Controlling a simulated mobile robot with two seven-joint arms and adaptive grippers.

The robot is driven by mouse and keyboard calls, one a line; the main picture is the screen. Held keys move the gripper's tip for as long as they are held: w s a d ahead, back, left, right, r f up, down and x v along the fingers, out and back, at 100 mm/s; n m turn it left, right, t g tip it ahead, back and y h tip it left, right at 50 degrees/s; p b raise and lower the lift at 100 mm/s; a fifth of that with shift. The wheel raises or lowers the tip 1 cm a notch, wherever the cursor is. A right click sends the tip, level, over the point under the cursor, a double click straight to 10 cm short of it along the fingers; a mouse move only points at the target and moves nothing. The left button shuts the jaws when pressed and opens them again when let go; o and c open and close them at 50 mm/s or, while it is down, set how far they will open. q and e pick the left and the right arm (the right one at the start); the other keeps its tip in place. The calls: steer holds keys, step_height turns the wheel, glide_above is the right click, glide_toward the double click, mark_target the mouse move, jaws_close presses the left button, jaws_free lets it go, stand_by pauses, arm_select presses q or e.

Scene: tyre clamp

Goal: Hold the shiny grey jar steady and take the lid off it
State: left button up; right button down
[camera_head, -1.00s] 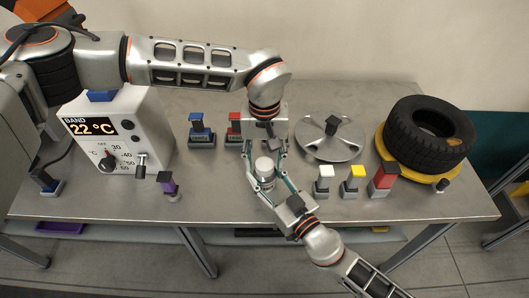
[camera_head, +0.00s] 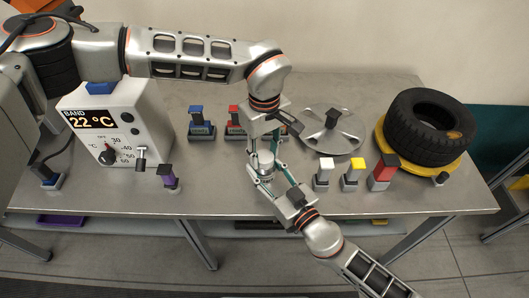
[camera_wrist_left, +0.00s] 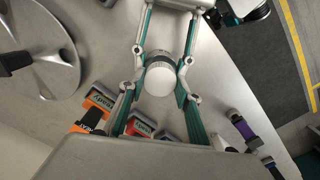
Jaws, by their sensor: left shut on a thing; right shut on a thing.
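The shiny grey jar (camera_head: 266,168) stands upright near the table's front edge, partly hidden by both grippers. Its pale round lid (camera_wrist_left: 161,79) shows from above in the left wrist view. My left gripper (camera_head: 264,154) reaches down from behind and is shut on the lid; its fingers are on either side of it in the left wrist view (camera_wrist_left: 160,86). My right gripper (camera_head: 266,177) comes in from the front right and is shut on the jar, lower down. The lid appears to sit on the jar; I cannot see a gap.
A white temperature box (camera_head: 118,128) stands at the left. A silver disc (camera_head: 331,146) lies behind right, and a tyre (camera_head: 430,127) on a yellow clamp (camera_head: 386,150) is at the far right. Blue, red, white, yellow and purple switch blocks stand around the jar.

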arm_select(q)
steer(key=n, duration=1)
steer(key=shift+n, duration=0.3)
steer(key=n, duration=0.8)
steer(key=shift+n, duration=0.3)
steer(key=n, duration=1.2)
steer(key=shift+n, duration=0.3)
steer(key=n, duration=0.5)
steer(key=shift+r, duration=0.1)
